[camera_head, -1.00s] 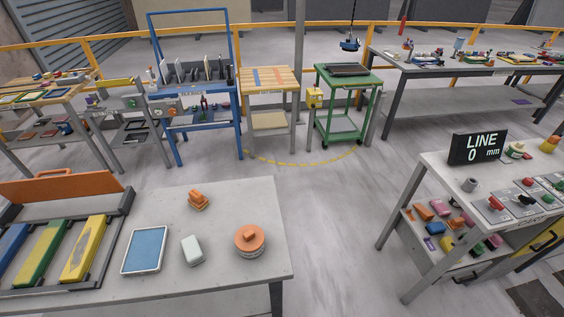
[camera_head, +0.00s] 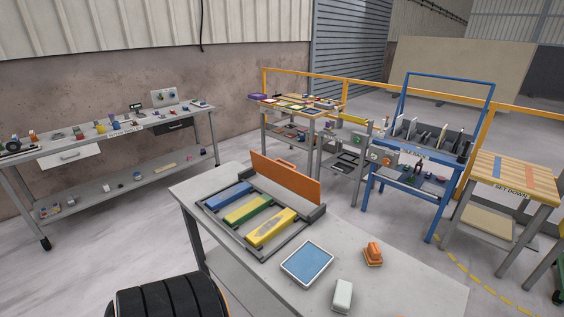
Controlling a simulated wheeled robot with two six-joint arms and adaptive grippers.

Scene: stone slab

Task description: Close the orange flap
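The orange flap (camera_head: 287,178) stands up, open, along the far edge of a grey frame (camera_head: 318,214) on the grey table. It has a small orange handle on its top edge. In the frame lie a blue bar (camera_head: 228,195), a green bar (camera_head: 248,209) and a yellow bar (camera_head: 270,228) with a worn-looking patch. Neither of my grippers shows in the head view.
On the same table are a blue pad in a white tray (camera_head: 286,262), an orange stamp-like block (camera_head: 373,254) and a white block (camera_head: 342,295). A long workbench (camera_head: 80,145) stands at the left wall. A blue rack (camera_head: 375,190) and a wooden-topped table (camera_head: 508,178) stand behind.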

